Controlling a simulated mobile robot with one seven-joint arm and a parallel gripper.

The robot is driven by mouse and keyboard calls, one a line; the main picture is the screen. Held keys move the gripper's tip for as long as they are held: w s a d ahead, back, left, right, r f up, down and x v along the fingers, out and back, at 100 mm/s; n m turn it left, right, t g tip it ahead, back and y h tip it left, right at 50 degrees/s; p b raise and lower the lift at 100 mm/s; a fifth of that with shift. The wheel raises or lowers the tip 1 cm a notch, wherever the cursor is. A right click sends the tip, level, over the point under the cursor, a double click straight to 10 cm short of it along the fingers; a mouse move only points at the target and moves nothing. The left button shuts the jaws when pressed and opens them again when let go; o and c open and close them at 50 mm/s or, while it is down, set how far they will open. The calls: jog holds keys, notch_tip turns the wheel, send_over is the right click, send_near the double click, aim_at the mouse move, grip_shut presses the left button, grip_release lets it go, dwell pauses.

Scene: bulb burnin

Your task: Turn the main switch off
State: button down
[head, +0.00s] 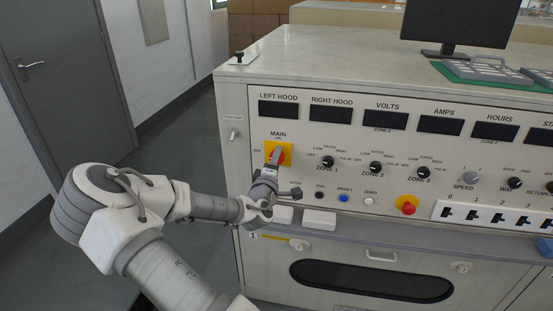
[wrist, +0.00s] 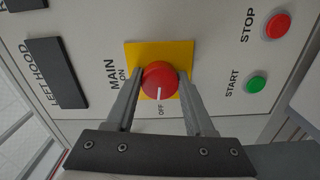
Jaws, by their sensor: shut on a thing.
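The main switch is a round red knob (wrist: 160,78) on a yellow square plate (wrist: 185,50), with ON and OFF printed beside it. In the wrist view its white pointer line points at the OFF label. In the head view the yellow plate (head: 288,147) sits under the MAIN label at the panel's left end, with the knob mostly hidden behind my gripper. My gripper (wrist: 160,75) is shut on the knob, one finger on each side. In the head view my gripper (head: 275,157) reaches the panel from the front.
A green START button (wrist: 257,84) and a red STOP button (wrist: 277,25) lie right of the switch in the wrist view. Zone knobs (head: 328,161) and a red emergency button (head: 407,204) are farther right in the head view. A grey ledge (head: 380,227) runs below the panel.

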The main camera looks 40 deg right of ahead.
jog(key=shift+n, duration=0.9)
jog(key=shift+c, duration=1.3)
grip_release()
jog(key=p+v, duration=0.8)
jog(key=v, duration=0.9)
jog(key=shift+s, duration=0.2)
